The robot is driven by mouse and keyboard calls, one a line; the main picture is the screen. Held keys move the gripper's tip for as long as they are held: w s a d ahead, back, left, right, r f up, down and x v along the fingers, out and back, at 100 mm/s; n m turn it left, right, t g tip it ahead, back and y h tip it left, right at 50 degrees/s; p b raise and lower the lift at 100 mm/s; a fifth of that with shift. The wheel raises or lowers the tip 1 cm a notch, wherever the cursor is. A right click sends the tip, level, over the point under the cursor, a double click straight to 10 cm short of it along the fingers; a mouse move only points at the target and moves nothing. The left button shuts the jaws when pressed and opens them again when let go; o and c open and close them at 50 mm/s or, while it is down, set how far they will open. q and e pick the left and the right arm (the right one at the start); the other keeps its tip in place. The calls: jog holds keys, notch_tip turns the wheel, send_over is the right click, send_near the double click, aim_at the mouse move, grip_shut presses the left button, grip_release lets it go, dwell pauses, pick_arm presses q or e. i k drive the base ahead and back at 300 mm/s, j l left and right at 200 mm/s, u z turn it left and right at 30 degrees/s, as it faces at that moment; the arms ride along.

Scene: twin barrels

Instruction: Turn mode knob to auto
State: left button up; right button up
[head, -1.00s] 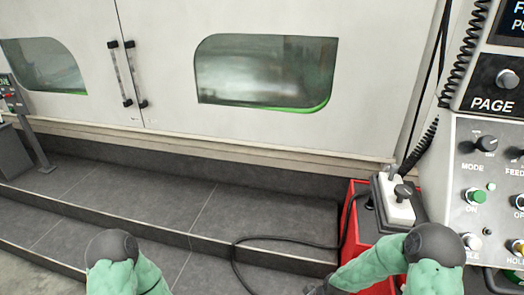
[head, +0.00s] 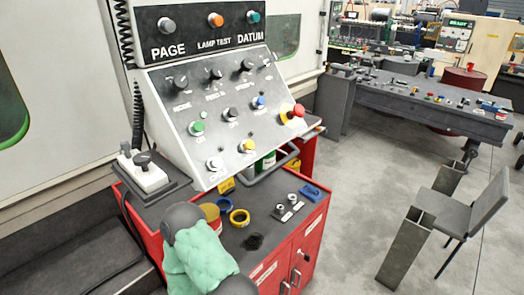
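The mode knob (head: 177,82) is the small dark knob at the upper left of the sloped grey control panel (head: 160,105). The label under it is too small to read clearly, and I cannot tell which setting its pointer faces. Nothing touches it. One of my green arms shows at the bottom, below the panel, in front of the red cabinet. Neither of my grippers shows in the head view.
A red cabinet (head: 310,238) stands under the panel, with yellow and blue rings on its dark top. A red emergency button (head: 297,112) sits at the panel's right edge. A chair (head: 465,205) and workbench (head: 420,92) stand right, with open floor between.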

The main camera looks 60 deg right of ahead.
aim_at(179, 83)
jog(key=z, duration=2.15)
